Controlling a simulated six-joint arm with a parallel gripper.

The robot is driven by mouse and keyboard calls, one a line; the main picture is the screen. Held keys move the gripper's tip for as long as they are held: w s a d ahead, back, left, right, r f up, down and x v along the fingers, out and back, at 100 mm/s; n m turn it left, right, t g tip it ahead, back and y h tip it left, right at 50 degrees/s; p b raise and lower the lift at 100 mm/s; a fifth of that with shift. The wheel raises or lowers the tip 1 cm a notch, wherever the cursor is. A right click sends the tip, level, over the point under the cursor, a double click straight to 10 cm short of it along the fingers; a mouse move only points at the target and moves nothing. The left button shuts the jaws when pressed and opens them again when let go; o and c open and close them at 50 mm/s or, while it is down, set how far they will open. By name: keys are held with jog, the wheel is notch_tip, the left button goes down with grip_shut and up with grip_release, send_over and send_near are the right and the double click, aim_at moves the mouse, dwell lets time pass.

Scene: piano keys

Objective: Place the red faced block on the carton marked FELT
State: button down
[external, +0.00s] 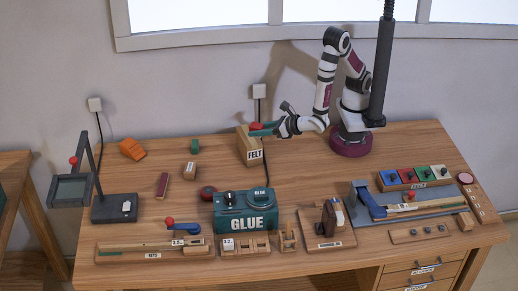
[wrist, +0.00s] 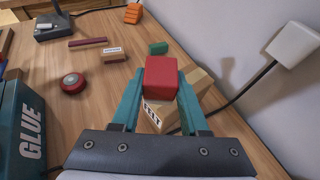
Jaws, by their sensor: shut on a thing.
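The red faced block (wrist: 161,78) is between the two teal fingers of my gripper (wrist: 160,98) in the wrist view. In the external view the red block (external: 256,126) shows at the top of the FELT carton, at the tip of my gripper (external: 262,129). My gripper is shut on the block. The tan carton marked FELT (external: 252,146) stands upright on the bench; in the wrist view the carton (wrist: 158,115) shows below and behind the block, partly hidden by it. I cannot tell whether the block touches the carton top.
The teal GLUE box (external: 245,212) stands in front of the carton. A round red-topped thing (wrist: 73,83), a small green block (external: 194,146) and an orange block (external: 131,149) lie to the left. A cord and wall outlet (external: 258,91) are behind. Bench around the carton is mostly clear.

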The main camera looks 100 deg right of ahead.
jog(key=d+m+h, duration=0.1)
jog(key=d+m+g+h, duration=0.1)
jog(key=d, duration=0.1)
jog(key=d+g, duration=0.1)
jog(key=d, duration=0.1)
jog(key=shift+s+r+m+h, duration=0.3)
jog(key=shift+r+m+h, duration=0.1)
jog(key=f, duration=0.5)
jog(key=shift+s+d, duration=0.1)
jog(key=shift+d, duration=0.3)
jog(key=shift+c, duration=2.1)
grip_release()
jog(key=shift+f, duration=0.1)
